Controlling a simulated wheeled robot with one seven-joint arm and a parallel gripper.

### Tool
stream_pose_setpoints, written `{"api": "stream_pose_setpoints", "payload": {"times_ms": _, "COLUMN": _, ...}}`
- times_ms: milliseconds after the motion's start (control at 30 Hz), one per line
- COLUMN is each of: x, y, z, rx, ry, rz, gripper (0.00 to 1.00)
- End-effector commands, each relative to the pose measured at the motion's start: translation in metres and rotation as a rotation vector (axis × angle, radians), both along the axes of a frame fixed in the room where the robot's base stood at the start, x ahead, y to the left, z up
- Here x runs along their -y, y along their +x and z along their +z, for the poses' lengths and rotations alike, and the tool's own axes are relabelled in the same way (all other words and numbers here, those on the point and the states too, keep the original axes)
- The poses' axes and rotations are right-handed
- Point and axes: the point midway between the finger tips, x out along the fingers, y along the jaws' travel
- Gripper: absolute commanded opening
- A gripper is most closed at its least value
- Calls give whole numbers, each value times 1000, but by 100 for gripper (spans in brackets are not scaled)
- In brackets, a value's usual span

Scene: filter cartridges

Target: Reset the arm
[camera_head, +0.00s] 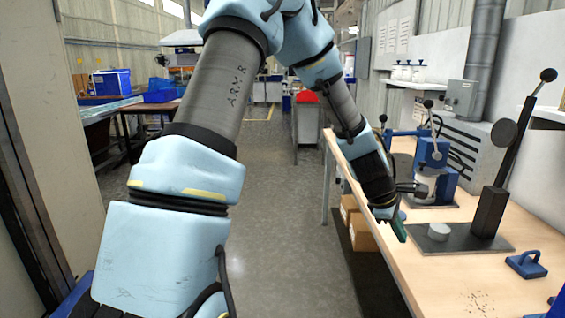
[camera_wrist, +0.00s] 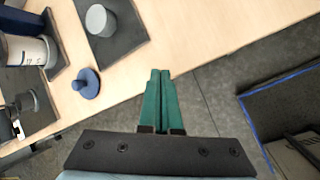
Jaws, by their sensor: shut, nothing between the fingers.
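My gripper (camera_head: 399,229) hangs at the left edge of the wooden workbench (camera_head: 462,288) in the head view. In the wrist view its two green fingers (camera_wrist: 160,75) lie together, shut, with nothing between them. The fingertips show against the bench edge, with the grey floor around them. My light blue arm reaches across the head view from lower left, over the top, and down to the bench.
A grey cylinder (camera_head: 439,232) sits on a dark plate with a black lever press (camera_head: 490,205). A blue press (camera_head: 432,155) stands behind. A blue handled block (camera_head: 526,264) lies at right. Cardboard boxes (camera_head: 362,233) sit under the bench. The aisle floor (camera_head: 285,240) is clear.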

Motion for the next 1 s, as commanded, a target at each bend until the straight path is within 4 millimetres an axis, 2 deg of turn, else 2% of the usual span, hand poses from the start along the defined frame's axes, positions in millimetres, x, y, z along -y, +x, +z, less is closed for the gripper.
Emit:
{"api": "stream_pose_setpoints", "payload": {"times_ms": 33, "x": -37, "y": 10, "z": 5, "rx": 74, "ry": 64, "rz": -75, "gripper": 0}}
{"api": "stream_pose_setpoints", "payload": {"times_ms": 133, "x": -110, "y": 21, "z": 11, "rx": 188, "ry": 197, "rz": -248, "gripper": 0}}
{"api": "stream_pose_setpoints", "payload": {"times_ms": 233, "x": -183, "y": 21, "z": 21, "rx": 262, "ry": 326, "rz": -414, "gripper": 0}}
{"api": "stream_pose_setpoints", "payload": {"times_ms": 300, "x": -232, "y": 15, "z": 28, "rx": 292, "ry": 408, "rz": -526, "gripper": 0}}
{"api": "stream_pose_setpoints", "payload": {"times_ms": 400, "x": -293, "y": -2, "z": 38, "rx": 309, "ry": 500, "rz": -674, "gripper": 0}}
{"api": "stream_pose_setpoints", "payload": {"times_ms": 500, "x": -338, "y": -21, "z": 45, "rx": 309, "ry": 559, "rz": -793, "gripper": 0}}
{"api": "stream_pose_setpoints", "payload": {"times_ms": 600, "x": -365, "y": -37, "z": 49, "rx": 301, "ry": 589, "rz": -874, "gripper": 0}}
{"api": "stream_pose_setpoints", "payload": {"times_ms": 700, "x": -378, "y": -46, "z": 51, "rx": 297, "ry": 602, "rz": -919, "gripper": 0}}
{"api": "stream_pose_setpoints", "payload": {"times_ms": 1000, "x": -380, "y": -48, "z": 51, "rx": 297, "ry": 603, "rz": -931, "gripper": 0}}
